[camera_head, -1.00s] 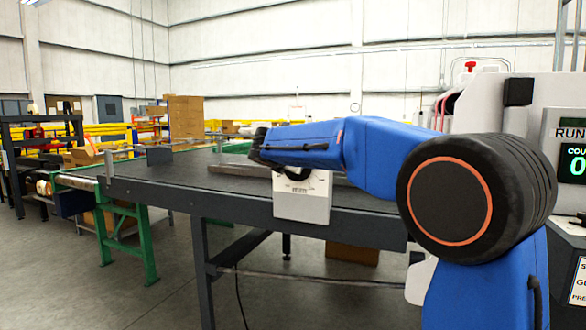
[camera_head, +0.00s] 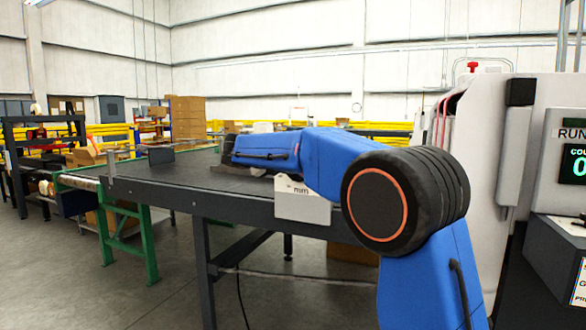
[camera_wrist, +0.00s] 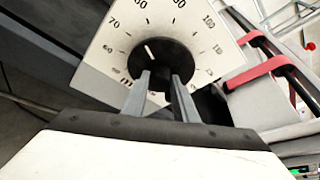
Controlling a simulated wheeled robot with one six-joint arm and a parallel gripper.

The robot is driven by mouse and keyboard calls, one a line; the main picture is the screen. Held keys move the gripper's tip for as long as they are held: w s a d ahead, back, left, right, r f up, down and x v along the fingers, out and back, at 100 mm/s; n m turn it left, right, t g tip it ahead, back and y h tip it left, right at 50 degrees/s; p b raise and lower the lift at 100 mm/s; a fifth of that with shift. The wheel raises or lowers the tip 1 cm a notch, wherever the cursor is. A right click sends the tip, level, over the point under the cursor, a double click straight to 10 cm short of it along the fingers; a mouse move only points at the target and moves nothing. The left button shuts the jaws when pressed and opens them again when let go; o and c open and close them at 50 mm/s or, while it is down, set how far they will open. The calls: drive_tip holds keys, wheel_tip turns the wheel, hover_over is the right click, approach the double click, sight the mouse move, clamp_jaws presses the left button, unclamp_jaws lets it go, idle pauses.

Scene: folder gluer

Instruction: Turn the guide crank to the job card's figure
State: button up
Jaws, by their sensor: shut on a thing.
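The guide crank's round black hub (camera_wrist: 165,52) sits on a white dial plate (camera_wrist: 95,52) in the wrist view. Figures from about 60 to 110 ring it. A white mark on the hub points up-left, roughly between 70 and 80. My gripper (camera_wrist: 161,92) is shut at the hub's near side, on the crank's handle. The handle is mostly hidden between the fingers. In the head view, a white scale box (camera_head: 303,207) marked mm hangs on the table's front edge. My forearm hides its upper part, and my gripper cannot be made out there.
The dark table (camera_head: 150,183) stretches left under my arm. A white machine (camera_head: 480,150) with a run counter display (camera_head: 575,162) stands at right. A white card (camera_head: 578,290) at the right edge is cut off. Red-and-grey parts (camera_wrist: 255,72) lie right of the dial.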

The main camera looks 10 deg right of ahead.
drive_tip(key=shift+w+a+f+n+g+h, duration=0.1)
drive_tip(key=shift+n+g+h, duration=0.2)
drive_tip(key=shift+n+h, duration=0.9)
drive_tip(key=shift+n, duration=0.4)
drive_tip(key=o, duration=1.1)
drive_tip(key=shift+c, duration=0.2)
drive_tip(key=v, duration=1.7)
drive_tip(key=shift+s+r, duration=0.2)
drive_tip(key=shift+r, duration=0.05)
